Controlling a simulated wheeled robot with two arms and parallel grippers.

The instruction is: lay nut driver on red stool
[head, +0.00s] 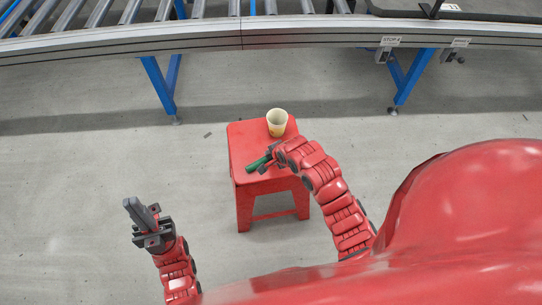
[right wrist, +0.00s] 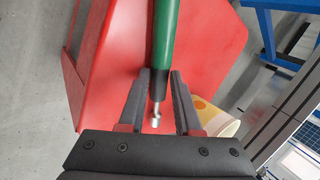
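The nut driver (head: 258,163) has a green handle, a dark collar and a silver tip. It is over the front part of the red stool's seat (head: 245,140). In the right wrist view the nut driver (right wrist: 163,35) runs between the fingers of my right gripper (right wrist: 160,80), with a narrow gap at the right finger. The stool (right wrist: 110,40) is behind it; I cannot tell whether the handle touches the seat. My right gripper (head: 268,160) is open around the collar end. My left gripper (head: 136,209) is left of the stool, fingers together and empty.
A pale cup (head: 277,123) stands at the seat's back right corner, beyond my right gripper; it also shows in the right wrist view (right wrist: 215,118). A roller conveyor (head: 200,40) on blue legs crosses behind the stool.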

